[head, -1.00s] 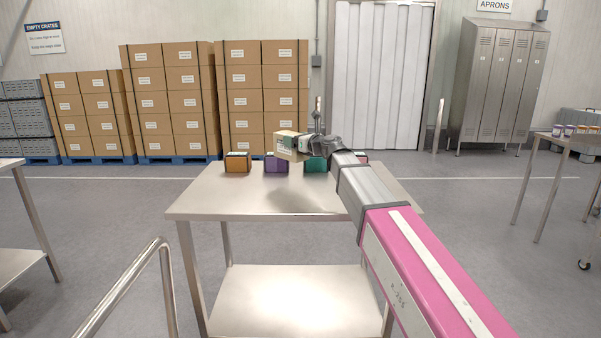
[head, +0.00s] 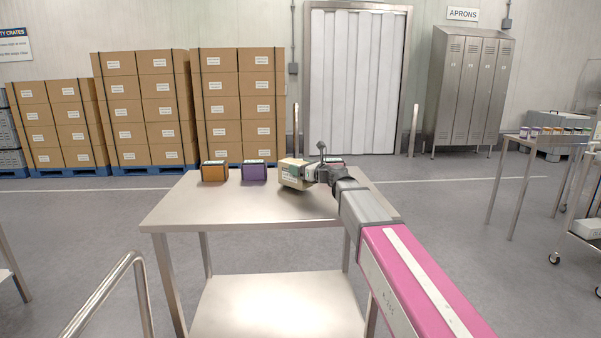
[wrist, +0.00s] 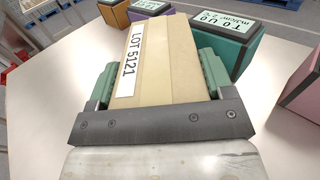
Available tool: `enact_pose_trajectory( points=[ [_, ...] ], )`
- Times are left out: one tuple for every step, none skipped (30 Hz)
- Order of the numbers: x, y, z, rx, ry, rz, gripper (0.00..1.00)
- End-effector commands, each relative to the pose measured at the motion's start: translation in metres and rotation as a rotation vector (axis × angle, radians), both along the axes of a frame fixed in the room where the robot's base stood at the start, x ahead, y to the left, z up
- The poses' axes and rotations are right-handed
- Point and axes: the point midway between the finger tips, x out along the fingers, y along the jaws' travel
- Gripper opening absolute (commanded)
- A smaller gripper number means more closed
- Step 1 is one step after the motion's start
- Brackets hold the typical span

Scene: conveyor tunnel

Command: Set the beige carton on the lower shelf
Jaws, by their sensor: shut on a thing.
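The beige carton (head: 294,174) with a white label is held in my gripper (head: 312,172) above the right half of the steel table's top. In the wrist view the carton (wrist: 165,60) lies between the two green finger pads of my gripper (wrist: 158,85), which press on its sides. The lower shelf (head: 275,305) of the steel table is bare in the part that shows. The tabletop (head: 225,210) is above that shelf and hides its back part.
On the tabletop's back edge stand an orange box (head: 214,172), a purple box (head: 254,172), a teal box (wrist: 210,40) and a pink box (wrist: 303,85). A metal rail (head: 105,295) rises at front left. The tabletop's front left is clear.

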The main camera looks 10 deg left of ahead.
Motion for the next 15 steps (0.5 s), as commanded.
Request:
enact_pose_trajectory(
  points=[
    [-0.0001, 0.0001, -0.0071, 0.001, 0.002, 0.000, 0.32],
    [0.0000, 0.0001, -0.0099, 0.001, 0.001, 0.000, 0.32],
    [-0.0001, 0.0001, -0.0126, 0.001, 0.001, 0.000, 0.32],
    [0.0000, 0.0002, -0.0138, 0.001, 0.000, 0.000, 0.32],
    [0.0000, 0.0002, -0.0144, 0.001, -0.001, 0.000, 0.32],
    [0.0000, 0.0002, -0.0143, 0.001, -0.001, 0.000, 0.32],
    [0.0000, 0.0002, -0.0141, 0.001, -0.001, 0.000, 0.32],
    [0.0000, 0.0002, -0.0140, 0.001, -0.001, 0.000, 0.32],
    [0.0000, 0.0002, -0.0139, 0.001, -0.001, 0.000, 0.32],
    [0.0000, 0.0002, -0.0139, 0.001, -0.001, 0.000, 0.32],
    [0.0000, 0.0002, -0.0140, 0.001, -0.001, 0.000, 0.32],
    [0.0000, 0.0002, -0.0145, 0.001, -0.001, 0.000, 0.32],
    [-0.0001, 0.0003, -0.0152, 0.001, -0.001, 0.000, 0.32],
    [-0.0001, 0.0002, -0.0160, 0.001, -0.001, 0.000, 0.32],
    [-0.0001, 0.0003, -0.0168, 0.000, 0.000, 0.000, 0.81]
  ],
)
